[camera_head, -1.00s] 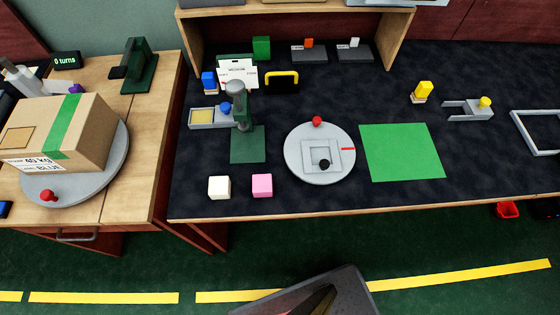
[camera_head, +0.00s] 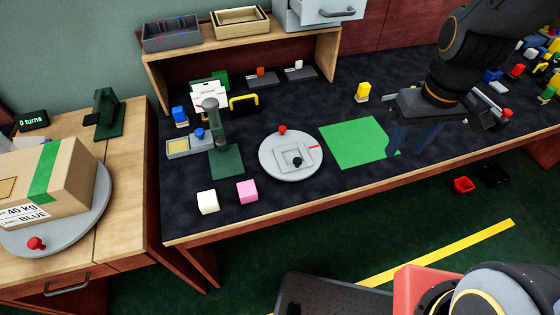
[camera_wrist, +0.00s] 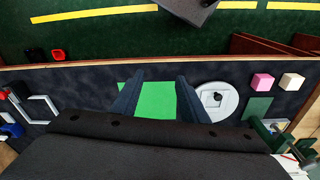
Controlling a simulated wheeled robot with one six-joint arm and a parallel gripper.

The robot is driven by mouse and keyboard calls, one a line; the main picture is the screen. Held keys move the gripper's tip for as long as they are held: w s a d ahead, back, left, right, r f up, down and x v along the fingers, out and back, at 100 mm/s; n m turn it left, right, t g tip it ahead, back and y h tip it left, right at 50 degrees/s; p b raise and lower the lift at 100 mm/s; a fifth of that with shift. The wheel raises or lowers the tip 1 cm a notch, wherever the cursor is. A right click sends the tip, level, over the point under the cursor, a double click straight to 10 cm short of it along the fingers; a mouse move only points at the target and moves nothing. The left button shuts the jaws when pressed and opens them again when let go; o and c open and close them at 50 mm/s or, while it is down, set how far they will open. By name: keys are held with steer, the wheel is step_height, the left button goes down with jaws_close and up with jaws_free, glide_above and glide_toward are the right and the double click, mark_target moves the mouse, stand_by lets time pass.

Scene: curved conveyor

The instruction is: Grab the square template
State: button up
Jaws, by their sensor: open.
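A light grey square plate (camera_head: 290,163) with a black knob (camera_head: 297,161) lies on the round grey disc (camera_head: 266,168), which has a red knob at its back edge. In the wrist view the disc (camera_wrist: 229,92) and its black knob (camera_wrist: 216,97) are to the right of my fingers. My gripper (camera_head: 412,138) is above the right edge of the green mat (camera_head: 350,145). In the wrist view my gripper (camera_wrist: 160,77) is open and empty, with the green mat (camera_wrist: 155,98) showing between the fingers. My gripper is apart from the plate.
A green stand (camera_head: 226,160), a white cube (camera_head: 208,202) and a pink cube (camera_head: 247,191) are left of the disc. A grey open frame (camera_wrist: 35,108) lies at the left in the wrist view.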

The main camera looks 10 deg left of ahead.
steer(key=w+a+f+n, duration=0.2)
steer(key=a+n, duration=0.3)
steer(key=a, duration=0.1)
steer(key=w+a+f+n, duration=0.2)
steer(key=a+f+n, duration=0.1)
steer(key=a+n, duration=0.25)
steer(key=n+g, duration=0.1)
steer(key=n, duration=0.9)
glide_above(299, 160)
steer(key=shift+m, duration=0.25)
steer(key=f, duration=0.5)
steer(key=shift+d+f, duration=0.2)
steer(key=shift+a+f, duration=0.15)
steer(key=shift+f, duration=0.15)
steer(key=shift+a+f+p, duration=0.1)
steer(key=shift+f+p, duration=1.3)
steer(key=shift+f, duration=2.25)
jaws_close()
